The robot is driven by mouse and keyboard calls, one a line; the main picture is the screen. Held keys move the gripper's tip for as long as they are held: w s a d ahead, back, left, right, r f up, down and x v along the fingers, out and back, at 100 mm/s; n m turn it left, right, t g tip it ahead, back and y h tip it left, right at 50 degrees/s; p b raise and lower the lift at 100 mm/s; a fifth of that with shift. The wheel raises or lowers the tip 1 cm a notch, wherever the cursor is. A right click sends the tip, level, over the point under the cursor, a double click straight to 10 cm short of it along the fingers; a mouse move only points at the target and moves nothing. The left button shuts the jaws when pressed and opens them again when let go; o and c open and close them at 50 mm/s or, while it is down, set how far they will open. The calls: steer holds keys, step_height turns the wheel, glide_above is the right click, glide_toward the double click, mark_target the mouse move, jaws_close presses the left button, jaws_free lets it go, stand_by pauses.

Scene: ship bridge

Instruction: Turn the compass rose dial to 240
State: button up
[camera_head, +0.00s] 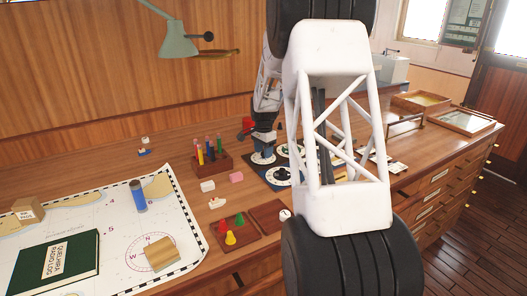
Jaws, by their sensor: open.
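A dark blue panel (262,172) with several round black-and-white dials lies on the wooden desk. One dial (262,159) is directly under my gripper (262,150), and another dial (279,174) is in front of it, nearer the camera. My gripper points down, its tips at or just above the first dial; I cannot tell whether they touch it. Its jaws are open, small in view. The dial markings are too small to read, so I cannot tell which is the compass rose dial or its setting. My own white arm link hides the panel's right part.
A chart (120,220) with a book (55,264) covers the left. A green lamp (178,40) hangs above. Trays (466,121) lie far right.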

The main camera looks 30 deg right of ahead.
steer(key=c, duration=0.9)
steer(key=shift+c, duration=0.2)
steer(key=shift+n, duration=0.3)
